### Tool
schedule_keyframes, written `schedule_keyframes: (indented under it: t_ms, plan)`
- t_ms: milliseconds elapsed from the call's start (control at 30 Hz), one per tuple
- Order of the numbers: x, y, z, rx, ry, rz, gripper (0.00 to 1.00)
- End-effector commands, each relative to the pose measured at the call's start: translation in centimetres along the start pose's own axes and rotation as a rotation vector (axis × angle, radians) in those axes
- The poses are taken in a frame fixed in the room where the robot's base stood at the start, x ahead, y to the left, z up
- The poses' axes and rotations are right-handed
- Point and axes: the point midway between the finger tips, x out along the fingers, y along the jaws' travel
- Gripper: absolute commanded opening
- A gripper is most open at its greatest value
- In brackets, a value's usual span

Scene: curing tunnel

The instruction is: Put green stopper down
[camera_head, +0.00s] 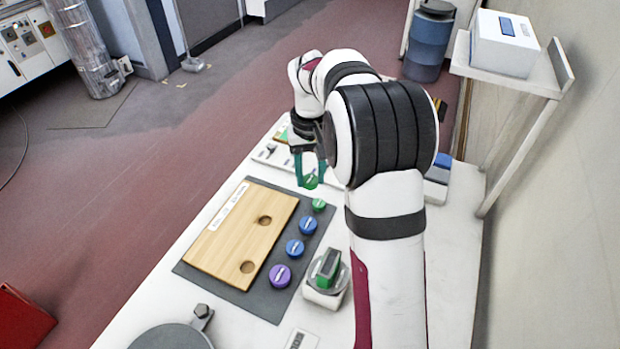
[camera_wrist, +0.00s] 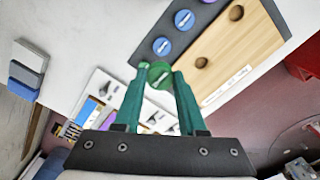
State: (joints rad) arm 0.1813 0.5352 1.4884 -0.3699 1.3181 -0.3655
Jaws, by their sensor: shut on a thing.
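My gripper (camera_head: 311,184) is shut on a green stopper (camera_wrist: 159,75), held between its teal fingertips. In the head view this held stopper (camera_head: 311,181) is above the table, just beyond the far end of the dark mat (camera_head: 185,268). Another green stopper (camera_head: 318,205) sits on the mat near that end; in the wrist view it is mostly hidden behind the held one. Two blue stoppers (camera_head: 308,225) (camera_head: 294,248) and a purple stopper (camera_head: 280,275) line up with it. A wooden board (camera_head: 225,245) with two visible empty holes lies on the mat beside them.
A device with a green block (camera_head: 328,268) stands right of the mat. A round grey plate (camera_head: 170,338) is at the near edge. A white panel (camera_wrist: 105,108) lies beyond the mat. Blue and grey blocks (camera_head: 438,180) are partly behind my arm. A shelf (camera_head: 520,75) stands at right.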

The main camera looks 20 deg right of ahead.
Motion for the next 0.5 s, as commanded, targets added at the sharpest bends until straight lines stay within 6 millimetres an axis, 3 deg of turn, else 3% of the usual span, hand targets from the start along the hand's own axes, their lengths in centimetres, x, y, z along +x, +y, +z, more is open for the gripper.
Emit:
schedule_keyframes:
  t_ms: [333,500]
  plan:
    - [0.0,-0.3,0.2,-0.012,-0.001,0.0,0.0]
    - [1.2,-3.8,2.8,-0.164,-0.004,0.002,0.0]
